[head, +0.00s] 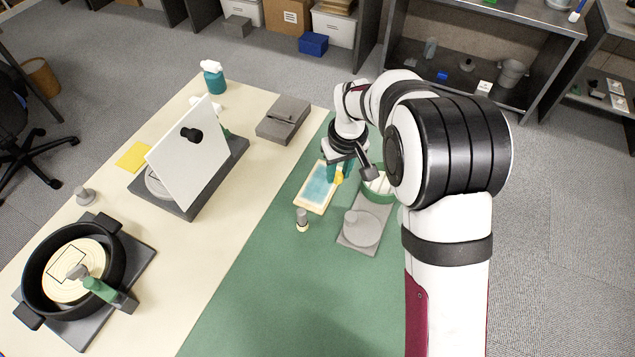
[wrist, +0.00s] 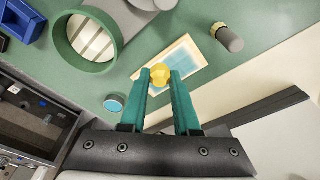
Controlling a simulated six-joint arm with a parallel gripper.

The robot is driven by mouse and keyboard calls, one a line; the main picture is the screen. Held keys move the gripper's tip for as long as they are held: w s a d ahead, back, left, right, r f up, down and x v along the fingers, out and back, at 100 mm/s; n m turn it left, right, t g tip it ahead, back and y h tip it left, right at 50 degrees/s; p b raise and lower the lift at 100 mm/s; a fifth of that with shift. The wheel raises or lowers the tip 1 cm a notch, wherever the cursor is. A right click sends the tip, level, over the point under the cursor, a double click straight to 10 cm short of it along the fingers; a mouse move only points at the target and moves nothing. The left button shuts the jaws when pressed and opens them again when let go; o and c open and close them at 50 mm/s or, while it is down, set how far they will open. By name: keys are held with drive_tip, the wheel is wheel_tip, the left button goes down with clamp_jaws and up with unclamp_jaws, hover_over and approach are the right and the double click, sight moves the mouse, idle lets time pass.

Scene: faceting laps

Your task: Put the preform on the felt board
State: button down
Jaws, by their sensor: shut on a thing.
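The preform is a small yellow faceted piece (wrist: 159,75), and it also shows in the head view (head: 339,178). My gripper (wrist: 160,78) is shut on it, with a teal finger on each side. In the head view my gripper (head: 335,172) points down at the right edge of the felt board. The felt board (head: 317,187) is a pale wooden-edged rectangle with a light blue face, lying on the green mat. In the wrist view the felt board (wrist: 188,62) lies behind the preform, partly hidden by it and the fingers. I cannot tell if the preform touches it.
A green ring-shaped container (wrist: 62,45) stands close beside the board. A grey stand with a round disc (head: 360,230) is in front of it. A small grey-topped cylinder (head: 302,220) stands near the board's front end. The green mat's front area (head: 290,290) is clear.

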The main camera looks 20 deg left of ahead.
hover_over(315, 192)
drive_tip(key=f, duration=0.3)
drive_tip(key=shift+s+d+f, duration=0.15)
drive_tip(key=shift+s+d, duration=0.05)
drive_tip(key=shift+a+f, duration=0.1)
drive_tip(key=shift+f, duration=1.85)
drive_tip(key=c, duration=0.6)
unclamp_jaws()
drive_tip(key=shift+f, duration=0.15)
drive_tip(key=shift+c, duration=0.2)
